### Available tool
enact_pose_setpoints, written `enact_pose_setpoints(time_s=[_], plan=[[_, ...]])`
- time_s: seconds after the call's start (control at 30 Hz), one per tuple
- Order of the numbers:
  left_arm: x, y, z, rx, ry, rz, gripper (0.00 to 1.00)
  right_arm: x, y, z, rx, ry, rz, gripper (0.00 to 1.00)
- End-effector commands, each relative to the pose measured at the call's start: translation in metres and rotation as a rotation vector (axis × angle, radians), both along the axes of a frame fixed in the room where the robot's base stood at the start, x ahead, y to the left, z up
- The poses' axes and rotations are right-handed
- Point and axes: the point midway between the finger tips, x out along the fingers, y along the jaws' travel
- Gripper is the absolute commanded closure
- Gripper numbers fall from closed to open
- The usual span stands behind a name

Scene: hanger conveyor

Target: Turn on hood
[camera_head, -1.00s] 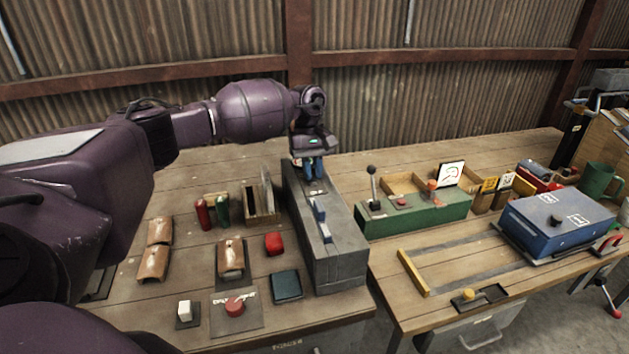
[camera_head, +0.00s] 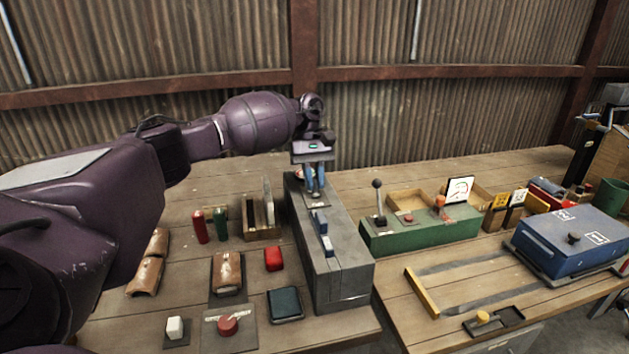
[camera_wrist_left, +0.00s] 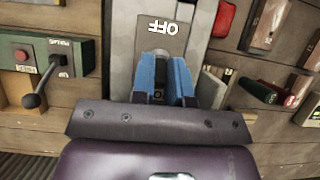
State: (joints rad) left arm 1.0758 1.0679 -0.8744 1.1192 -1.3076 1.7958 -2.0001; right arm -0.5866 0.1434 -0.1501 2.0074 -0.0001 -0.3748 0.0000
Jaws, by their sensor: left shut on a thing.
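A long grey box (camera_head: 345,268) stands on the wooden workbench in the head view, with small blue pieces (camera_head: 320,222) on its top. My left gripper (camera_head: 315,188) is at the far end of this box, pointing down at its top. In the left wrist view its blue fingers (camera_wrist_left: 164,65) are close together around a small dark part, largely hidden between them. A white "OFF" label (camera_wrist_left: 174,27), upside down, lies on the grey surface just beyond the fingertips. I cannot tell which part is the hood. My right gripper is not in view.
A green control box (camera_head: 420,235) with a black-knobbed lever (camera_head: 377,186) stands to the right, and a blue case (camera_head: 570,240) beyond it. Red and green cylinders, a red button (camera_head: 228,325) and brown covers lie left of the grey box. A corrugated wall stands behind.

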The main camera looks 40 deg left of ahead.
Motion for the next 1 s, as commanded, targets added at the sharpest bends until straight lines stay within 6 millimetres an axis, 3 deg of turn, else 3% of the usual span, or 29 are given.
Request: enact_pose_setpoints(time_s=[0.03,0.07,0.23,0.63,1.0], plan=[[0.0,0.0,0.0,-0.001,0.001,0.0,1.0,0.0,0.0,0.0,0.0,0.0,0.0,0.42],[0.0,0.0,0.0,-0.001,0.001,0.0,0.84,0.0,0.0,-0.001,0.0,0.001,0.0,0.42],[0.0,0.0,0.0,-0.001,0.001,0.0,0.6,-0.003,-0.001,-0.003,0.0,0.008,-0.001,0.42],[0.003,0.003,0.007,0.001,0.0,0.001,0.6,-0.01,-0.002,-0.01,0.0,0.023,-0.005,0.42],[0.024,0.026,0.061,0.0,0.0,0.001,0.6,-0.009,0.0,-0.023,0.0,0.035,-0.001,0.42]])
